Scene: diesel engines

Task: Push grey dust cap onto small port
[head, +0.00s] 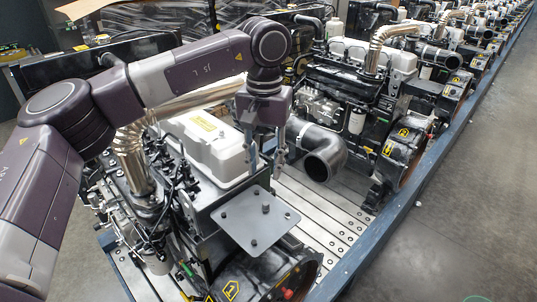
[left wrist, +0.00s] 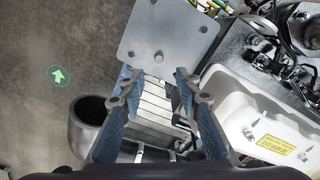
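My left gripper (head: 266,155) hangs pointing down above the gap between the white-covered engine and the black elbow pipe. In the left wrist view its two blue-grey fingers (left wrist: 156,84) are spread apart with nothing between them. A flat grey plate (head: 240,232) sits at the front end of the near engine, beyond the fingertips in the wrist view (left wrist: 165,25). A small round grey piece stands on the plate (head: 265,209), also visible in the wrist view (left wrist: 158,57); I cannot tell whether it is the dust cap. I cannot make out the small port. My right gripper is not in view.
The near engine has a white cover (head: 222,150) and a silver exhaust pipe (head: 131,160). A black elbow pipe (head: 322,160) opens close to the gripper. More engines stand in a row along a blue-edged slatted platform (head: 328,215). Open floor (head: 465,200) lies right.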

